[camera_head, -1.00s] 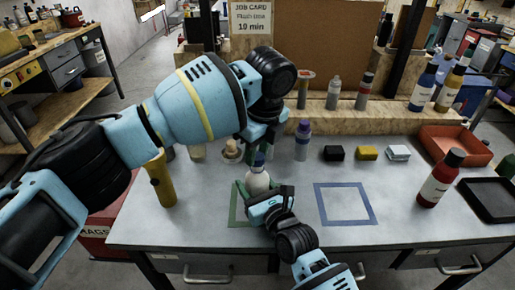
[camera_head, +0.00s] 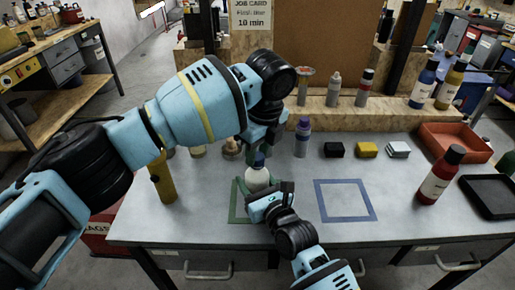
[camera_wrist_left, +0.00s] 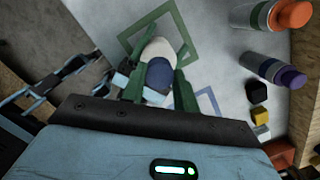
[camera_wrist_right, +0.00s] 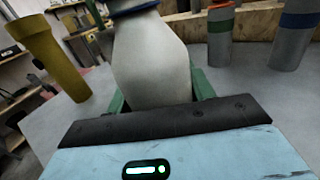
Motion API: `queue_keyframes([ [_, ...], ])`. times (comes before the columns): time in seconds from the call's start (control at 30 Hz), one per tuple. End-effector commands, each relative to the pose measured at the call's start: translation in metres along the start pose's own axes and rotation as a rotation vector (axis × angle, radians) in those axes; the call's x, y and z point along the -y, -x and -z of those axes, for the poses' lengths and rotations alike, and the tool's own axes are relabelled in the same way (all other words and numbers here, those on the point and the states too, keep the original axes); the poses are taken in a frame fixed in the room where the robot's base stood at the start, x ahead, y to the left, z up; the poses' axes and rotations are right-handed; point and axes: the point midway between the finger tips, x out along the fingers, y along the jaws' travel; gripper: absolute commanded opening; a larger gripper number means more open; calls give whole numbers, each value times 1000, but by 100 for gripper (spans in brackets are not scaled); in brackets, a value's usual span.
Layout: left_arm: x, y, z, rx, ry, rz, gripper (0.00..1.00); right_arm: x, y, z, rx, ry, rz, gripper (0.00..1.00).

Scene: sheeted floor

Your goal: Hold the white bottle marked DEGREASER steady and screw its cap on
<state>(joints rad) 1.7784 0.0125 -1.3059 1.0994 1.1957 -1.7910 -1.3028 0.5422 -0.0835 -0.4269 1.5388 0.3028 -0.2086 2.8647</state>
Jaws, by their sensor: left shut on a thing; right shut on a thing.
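The white bottle (camera_head: 257,180) stands upright over the green square outline on the workbench; no lettering on it is readable. Its dark blue cap (camera_head: 259,159) sits at the bottle's top, and shows from above in the left wrist view (camera_wrist_left: 159,80). I cannot tell how tightly it is seated. My left gripper (camera_head: 257,150) points down from above, its green fingers shut on the cap's two sides. My right gripper (camera_head: 264,187) comes in low from the front, shut around the bottle body, which fills the middle of the right wrist view (camera_wrist_right: 150,62).
A yellow flashlight (camera_head: 161,180) stands left of the bottle. A purple-capped bottle (camera_head: 302,140) and small black, yellow and white blocks stand behind to the right. A blue square outline (camera_head: 345,216) is empty. A red bottle (camera_head: 437,175) and black tray (camera_head: 490,198) are at the right.

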Motion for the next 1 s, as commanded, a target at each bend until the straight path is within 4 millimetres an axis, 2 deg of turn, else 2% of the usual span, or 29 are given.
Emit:
queue_keyframes([
  [0.13, 0, 0, 0, -2, -49, 8, 9, 0, 0, 1, -2, -1, 0, 0],
  [0.23, 0, 0, 0, -4, -170, 27, 9, 0, 0, 1, -2, -1, 0, 0],
  [1.0, -1, 0, -1, -2, -1421, 218, 9, 0, 0, 1, -3, -1, 0, 0],
])
